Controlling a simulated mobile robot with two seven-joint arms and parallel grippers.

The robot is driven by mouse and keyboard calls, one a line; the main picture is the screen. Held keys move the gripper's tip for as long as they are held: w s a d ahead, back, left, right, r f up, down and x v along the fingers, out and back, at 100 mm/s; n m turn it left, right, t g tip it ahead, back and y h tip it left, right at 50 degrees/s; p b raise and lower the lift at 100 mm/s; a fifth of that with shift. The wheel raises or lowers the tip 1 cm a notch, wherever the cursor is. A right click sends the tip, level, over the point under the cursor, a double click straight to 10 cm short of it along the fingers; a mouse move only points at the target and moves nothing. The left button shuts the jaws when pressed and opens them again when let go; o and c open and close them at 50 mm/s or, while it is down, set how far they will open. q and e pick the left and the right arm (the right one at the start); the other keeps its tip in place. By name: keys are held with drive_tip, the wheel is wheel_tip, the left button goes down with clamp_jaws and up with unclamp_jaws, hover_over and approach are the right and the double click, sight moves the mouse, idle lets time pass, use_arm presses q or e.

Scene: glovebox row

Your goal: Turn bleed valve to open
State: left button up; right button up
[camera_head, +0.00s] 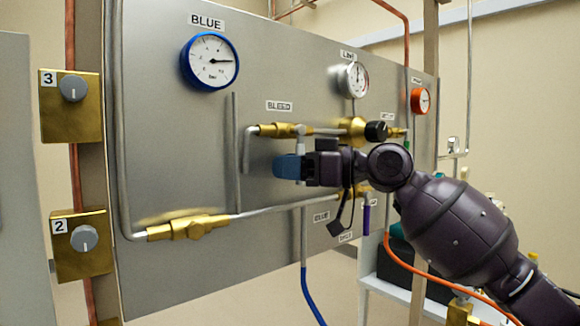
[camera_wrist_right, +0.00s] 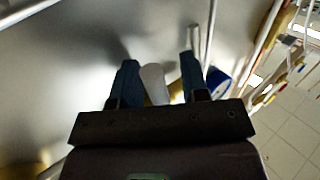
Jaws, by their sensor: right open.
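The brass bleed valve (camera_head: 272,130) sits on the steel panel under the BLEED label (camera_head: 280,106). Its pale handle (camera_head: 300,143) hangs downward from the valve body, and its lower end is hidden by my gripper. My right gripper (camera_head: 288,168), with blue fingertips, is just below the valve. In the right wrist view my right gripper (camera_wrist_right: 158,75) is open, and a pale rounded bar (camera_wrist_right: 154,84), seemingly the handle, lies between the fingers. It looks nearer the left finger; I cannot tell if they touch. My left gripper is not in view.
A blue-rimmed gauge (camera_head: 210,61) is at upper left. A black knob (camera_head: 376,131) on a brass fitting is right of the valve, close above my right wrist. A thin pipe (camera_head: 238,150) runs left of my fingertips. An orange cable (camera_head: 430,282) hangs below my right arm.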

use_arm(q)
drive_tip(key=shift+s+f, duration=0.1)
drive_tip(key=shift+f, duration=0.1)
use_arm(e)
clamp_jaws()
drive_tip(key=shift+d, duration=0.1)
drive_tip(key=shift+w+d+r+n+h+p, duration=0.1)
drive_tip(key=shift+w+d+n+h+p, duration=0.1)
drive_tip(key=shift+d+n+h, duration=0.25)
drive_tip(key=shift+w+d+r+n+h+p, duration=0.1)
drive_tip(key=shift+w+n+h+p, duration=0.2)
drive_tip(key=shift+n, duration=0.35)
use_arm(q)
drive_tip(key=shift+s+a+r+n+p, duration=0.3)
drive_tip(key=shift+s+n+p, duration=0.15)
drive_tip(key=shift+p, duration=0.3)
use_arm(e)
drive_tip(key=d+n+h, duration=0.1)
drive_tip(key=w+n+h, duration=0.1)
drive_tip(key=shift+d+r+n+h, duration=0.1)
drive_tip(key=shift+d+n+h, duration=0.25)
drive_tip(key=shift+n, duration=0.05)
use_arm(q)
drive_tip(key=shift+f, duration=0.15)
